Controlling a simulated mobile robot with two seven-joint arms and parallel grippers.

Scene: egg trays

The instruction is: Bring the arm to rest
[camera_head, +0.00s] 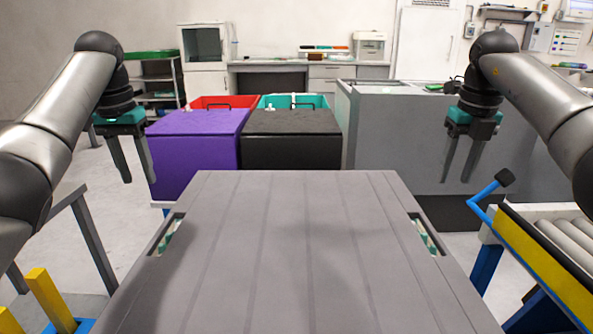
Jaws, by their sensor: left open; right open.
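My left gripper (140,180) hangs at the left, fingers pointing down, open and empty, in front of the purple box. My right gripper (456,181) hangs at the right, fingers down, open and empty, in front of a grey cabinet. Both are raised and apart from the large grey slatted lid (300,250) in the middle foreground. Through the lid's cut-outs at the left and right sides, small green and white parts show; what lies under the lid is hidden.
A purple box (195,145) and a black box (290,150) stand behind the lid. A grey cabinet (400,130) stands at the back right. The lid's top is clear.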

